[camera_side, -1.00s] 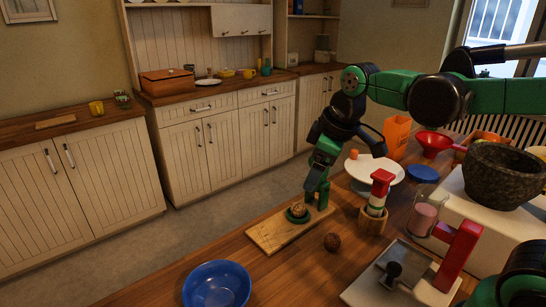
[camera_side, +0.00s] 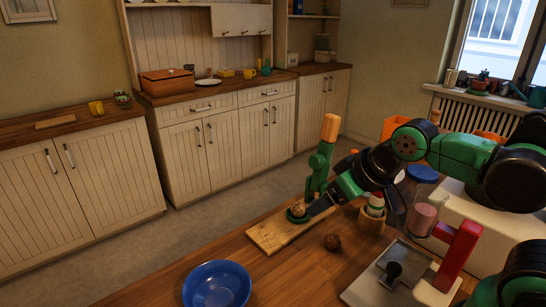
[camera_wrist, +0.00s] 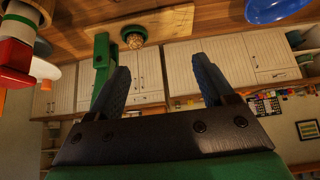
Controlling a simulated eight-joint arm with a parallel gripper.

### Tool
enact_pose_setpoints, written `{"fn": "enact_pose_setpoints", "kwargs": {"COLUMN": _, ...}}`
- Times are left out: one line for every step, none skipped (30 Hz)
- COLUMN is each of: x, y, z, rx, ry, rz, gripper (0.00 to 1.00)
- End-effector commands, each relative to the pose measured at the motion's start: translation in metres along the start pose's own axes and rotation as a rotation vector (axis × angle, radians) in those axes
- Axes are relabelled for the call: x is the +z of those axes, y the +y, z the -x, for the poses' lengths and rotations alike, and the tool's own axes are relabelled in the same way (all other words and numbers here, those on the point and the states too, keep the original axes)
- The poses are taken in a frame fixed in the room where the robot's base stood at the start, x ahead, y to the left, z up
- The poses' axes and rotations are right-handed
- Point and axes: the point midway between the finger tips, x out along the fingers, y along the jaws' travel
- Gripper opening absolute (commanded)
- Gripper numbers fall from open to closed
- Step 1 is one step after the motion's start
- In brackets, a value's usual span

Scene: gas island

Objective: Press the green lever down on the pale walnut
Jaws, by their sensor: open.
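The green lever (camera_side: 320,170) stands upright with an orange handle (camera_side: 330,127) at its top, on the wooden board. The pale walnut (camera_side: 298,209) sits in a green cup (camera_side: 291,217) at the lever's foot; the walnut also shows in the wrist view (camera_wrist: 135,41). My gripper (camera_side: 319,206) is low beside the lever, on its right. In the wrist view my gripper (camera_wrist: 160,80) is open with nothing between its fingers. The lever (camera_wrist: 102,62) shows there just left of the left finger, partly hidden; I cannot tell whether they touch.
A darker walnut (camera_side: 332,242) lies on the table before the board (camera_side: 267,236). A blue bowl (camera_side: 217,286) stands at the front. A wooden pot (camera_side: 371,221) stands close under my wrist. A grey tray (camera_side: 362,290) and a red upright (camera_side: 461,250) are at right.

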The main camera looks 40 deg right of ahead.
Motion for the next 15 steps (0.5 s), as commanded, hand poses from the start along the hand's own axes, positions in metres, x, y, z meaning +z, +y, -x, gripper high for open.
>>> {"fn": "enact_pose_setpoints", "kwargs": {"x": 0.000, "y": 0.000, "z": 0.000, "rx": 0.000, "ry": 0.000, "rz": 0.000, "gripper": 0.75}}
{"fn": "enact_pose_setpoints", "kwargs": {"x": 0.000, "y": 0.000, "z": 0.000, "rx": 0.000, "ry": 0.000, "rz": 0.000, "gripper": 0.75}}
{"fn": "enact_pose_setpoints", "kwargs": {"x": 0.000, "y": 0.000, "z": 0.000, "rx": 0.000, "ry": 0.000, "rz": 0.000, "gripper": 0.75}}
{"fn": "enact_pose_setpoints", "kwargs": {"x": 0.000, "y": 0.000, "z": 0.000, "rx": 0.000, "ry": 0.000, "rz": 0.000, "gripper": 0.75}}
{"fn": "enact_pose_setpoints", "kwargs": {"x": 0.000, "y": 0.000, "z": 0.000, "rx": 0.000, "ry": 0.000, "rz": 0.000, "gripper": 0.75}}
{"fn": "enact_pose_setpoints", "kwargs": {"x": 0.000, "y": 0.000, "z": 0.000, "rx": 0.000, "ry": 0.000, "rz": 0.001, "gripper": 0.67}}
{"fn": "enact_pose_setpoints", "kwargs": {"x": 0.000, "y": 0.000, "z": 0.000, "rx": 0.000, "ry": 0.000, "rz": 0.001, "gripper": 0.66}}
{"fn": "enact_pose_setpoints", "kwargs": {"x": -0.001, "y": 0.000, "z": 0.001, "rx": 0.000, "ry": 0.000, "rz": 0.001, "gripper": 0.66}}
{"fn": "enact_pose_setpoints", "kwargs": {"x": -0.003, "y": 0.000, "z": 0.003, "rx": 0.000, "ry": 0.000, "rz": 0.001, "gripper": 0.66}}
{"fn": "enact_pose_setpoints", "kwargs": {"x": -0.005, "y": 0.000, "z": 0.006, "rx": 0.000, "ry": 0.000, "rz": 0.001, "gripper": 0.66}}
{"fn": "enact_pose_setpoints", "kwargs": {"x": -0.007, "y": 0.000, "z": 0.009, "rx": 0.000, "ry": 0.000, "rz": 0.001, "gripper": 0.66}}
{"fn": "enact_pose_setpoints", "kwargs": {"x": -0.011, "y": 0.000, "z": 0.015, "rx": 0.000, "ry": 0.000, "rz": 0.001, "gripper": 0.66}}
{"fn": "enact_pose_setpoints", "kwargs": {"x": -0.015, "y": 0.000, "z": 0.021, "rx": 0.000, "ry": 0.000, "rz": 0.001, "gripper": 0.66}}
{"fn": "enact_pose_setpoints", "kwargs": {"x": -0.019, "y": 0.000, "z": 0.028, "rx": 0.000, "ry": 0.000, "rz": 0.001, "gripper": 0.66}}
{"fn": "enact_pose_setpoints", "kwargs": {"x": -0.026, "y": 0.000, "z": 0.036, "rx": 0.000, "ry": 0.000, "rz": 0.001, "gripper": 0.66}}
